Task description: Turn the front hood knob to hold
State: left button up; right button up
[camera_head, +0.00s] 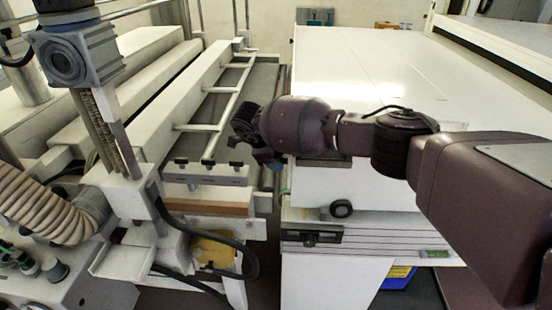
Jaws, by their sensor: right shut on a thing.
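The white hood (350,80) stretches away from me at the centre right. A round black knob-like part (341,209) sits low on its front face; I cannot read any mark or setting on it. My right arm comes in from the right across the hood's front end. My right gripper (260,147) is at the hood's front left edge, left of and above that round part and apart from it in the picture. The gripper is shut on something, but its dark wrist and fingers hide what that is. My left gripper is not in view.
A white frame with rails (215,95) runs along the left of the hood, with a narrow gap between. A post with a grey bracket (85,55) and a ribbed hose (45,205) stand at left. A blue bin (397,277) is below at right.

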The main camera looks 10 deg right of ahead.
dwell(0.5)
jog(key=o, duration=0.9)
jog(key=b+v, duration=0.2)
jog(key=v, duration=0.9)
jog(key=shift+d, duration=0.1)
